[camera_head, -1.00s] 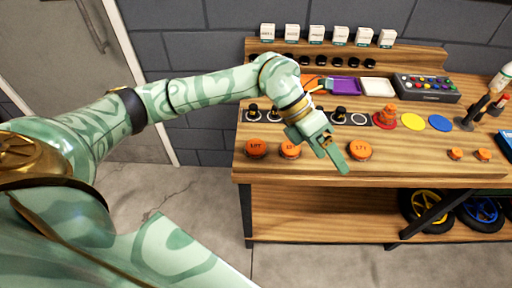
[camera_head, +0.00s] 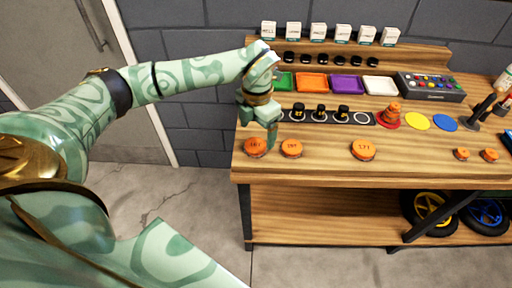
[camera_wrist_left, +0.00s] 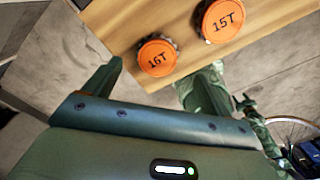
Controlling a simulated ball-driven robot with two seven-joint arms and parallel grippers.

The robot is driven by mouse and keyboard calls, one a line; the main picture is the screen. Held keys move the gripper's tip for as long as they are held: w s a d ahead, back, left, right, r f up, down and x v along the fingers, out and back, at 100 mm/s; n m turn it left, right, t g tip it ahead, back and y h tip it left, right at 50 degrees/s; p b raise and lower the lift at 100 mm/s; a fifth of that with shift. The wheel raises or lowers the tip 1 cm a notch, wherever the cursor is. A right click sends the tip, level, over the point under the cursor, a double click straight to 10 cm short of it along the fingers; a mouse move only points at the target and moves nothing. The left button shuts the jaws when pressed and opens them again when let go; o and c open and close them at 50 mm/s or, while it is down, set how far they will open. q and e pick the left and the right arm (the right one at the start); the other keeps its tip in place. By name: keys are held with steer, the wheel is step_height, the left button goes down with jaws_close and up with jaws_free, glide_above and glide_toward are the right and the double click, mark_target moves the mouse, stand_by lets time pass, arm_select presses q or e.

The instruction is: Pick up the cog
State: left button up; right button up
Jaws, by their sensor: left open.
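Several orange cogs lie in a row near the bench's front edge. The leftmost cog (camera_head: 255,147), a second cog (camera_head: 291,149) and one marked 17T (camera_head: 363,150) show in the head view. In the wrist view, the 16T cog (camera_wrist_left: 157,56) appears between my fingertips and the 15T cog (camera_wrist_left: 223,19) lies to its right. My left gripper (camera_head: 259,132) is open and empty, pointing down over the left end of the bench at the leftmost cog. One finger partly overlaps that cog in the head view.
Behind the cogs, a black strip (camera_head: 345,117) holds several black pieces. An orange cone-like stack (camera_head: 390,115), yellow disc (camera_head: 417,122) and blue disc (camera_head: 445,123) lie to the right. Coloured trays and a button box (camera_head: 430,86) stand behind. The bench front edge (camera_head: 330,181) is close.

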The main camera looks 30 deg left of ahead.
mark_target(255, 145)
arm_select(q)
steer(key=f+b, duration=0.1)
steer(key=f, duration=0.4)
steer(key=shift+a+f, duration=0.15)
steer(key=shift+a, duration=0.05)
steer(key=shift+s, duration=0.1)
steer(key=c, duration=1.1)
